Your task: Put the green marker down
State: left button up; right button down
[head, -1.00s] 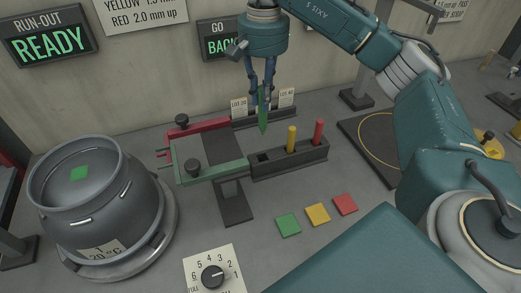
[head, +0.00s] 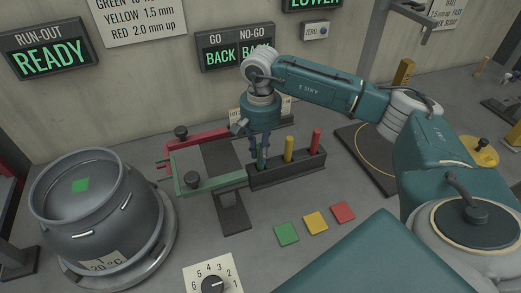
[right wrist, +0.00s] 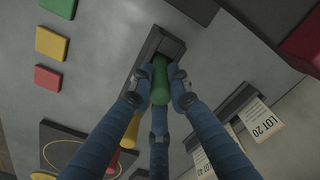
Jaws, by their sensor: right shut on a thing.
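My right gripper (head: 260,152) is shut on the green marker (head: 262,163), which stands upright with its lower end at the left slot of the dark marker rack (head: 290,174). In the right wrist view, the fingers (right wrist: 158,92) close around the green marker (right wrist: 160,78), and its far end goes into the rack's (right wrist: 152,47) slot opening. Whether it rests on the slot's bottom is hidden. A yellow marker (head: 289,147) and a red marker (head: 315,141) stand in the rack's other slots. My left gripper is not in view.
A green-armed gauge (head: 212,183) with a red arm (head: 198,140) stands just left of the rack. A large grey pot (head: 95,205) is at left. Green (head: 286,234), yellow (head: 315,222) and red (head: 343,212) pads lie in front. LOT cards (right wrist: 261,120) stand behind.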

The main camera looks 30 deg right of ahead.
jog(key=shift+f, duration=0.2)
jog(key=c, duration=1.6)
grip_release()
jog(key=shift+c, duration=0.2)
jog(key=shift+r, duration=0.15)
notch_tip(320, 180, up, 11)
jog(key=shift+f+b, duration=0.1)
jog(key=shift+b, duration=1.15)
jog(key=shift+r, duration=0.7)
